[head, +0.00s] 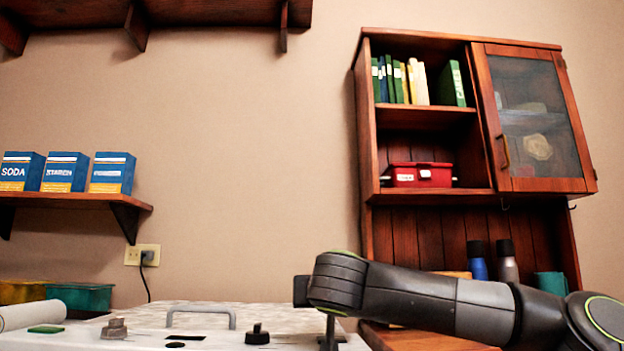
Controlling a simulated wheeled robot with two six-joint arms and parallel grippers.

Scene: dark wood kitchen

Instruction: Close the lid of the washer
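The top of a white washer (100,338) shows along the bottom edge, cut off by the frame. It carries a grey knob (114,328), a black knob (257,334) and a grey bar handle (202,312). A pale mottled surface lies behind them; I cannot tell whether it is the lid or how far the lid is open. My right arm reaches in from the right, low over the washer's right side. Its gripper (328,332) is partly visible at the bottom edge; its fingers are not clear, nor is any contact. My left gripper is out of view.
A wooden cabinet (364,130) with books and a red box (420,175) hangs at right. A shelf (80,199) at left holds blue boxes (66,172). Bottles (478,262) stand behind my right arm. A plugged cord (148,275) hangs from the wall outlet.

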